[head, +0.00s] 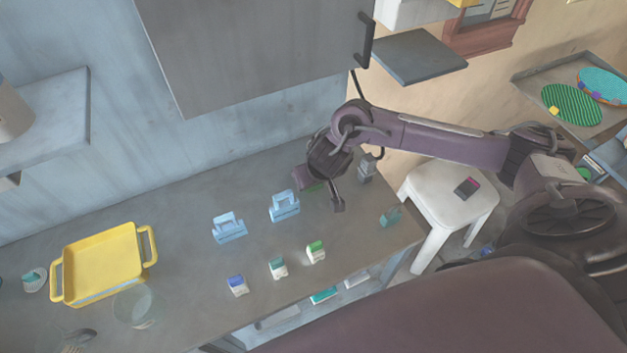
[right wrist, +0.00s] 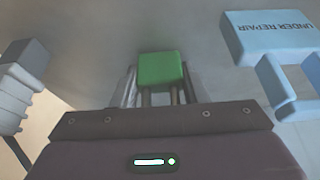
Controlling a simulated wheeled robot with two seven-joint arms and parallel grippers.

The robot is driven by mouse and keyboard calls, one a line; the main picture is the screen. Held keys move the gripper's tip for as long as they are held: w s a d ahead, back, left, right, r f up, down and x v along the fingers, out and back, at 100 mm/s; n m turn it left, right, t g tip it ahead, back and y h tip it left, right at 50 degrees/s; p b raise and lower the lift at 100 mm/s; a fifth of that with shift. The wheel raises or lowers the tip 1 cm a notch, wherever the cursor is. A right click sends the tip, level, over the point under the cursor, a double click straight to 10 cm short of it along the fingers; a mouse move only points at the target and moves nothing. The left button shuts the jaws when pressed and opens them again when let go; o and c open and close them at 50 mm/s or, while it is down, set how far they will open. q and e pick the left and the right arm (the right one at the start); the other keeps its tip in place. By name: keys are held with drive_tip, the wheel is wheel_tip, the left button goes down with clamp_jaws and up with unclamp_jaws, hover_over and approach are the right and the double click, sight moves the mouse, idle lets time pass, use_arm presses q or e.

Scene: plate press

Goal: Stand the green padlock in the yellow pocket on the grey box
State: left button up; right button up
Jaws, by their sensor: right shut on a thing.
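In the right wrist view, my right gripper (right wrist: 159,94) is shut on the green padlock (right wrist: 161,68). Its green block body points away from the gripper, and its grey shackle legs lie between the fingers. In the head view, my right gripper (head: 320,186) is over the back right of the counter, right of the light-blue stands; only a sliver of green (head: 314,188) shows there. A pale box (head: 412,12) at the top edge has a yellow part (head: 462,3) beside it, both cut off; I cannot tell whether this is the grey box with its pocket. My left gripper is out of view.
Two light-blue stands (head: 229,228) (head: 285,205) are near; one reads "UNDER REPAIR" in the right wrist view (right wrist: 272,35). A grey ridged object (head: 367,168) stands right of the gripper. Small coloured-top items (head: 316,252) line the front. A yellow tray (head: 105,262) sits left.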

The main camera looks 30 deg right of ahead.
drive_tip(key=shift+f, duration=0.15)
drive_tip(key=o, duration=1.1)
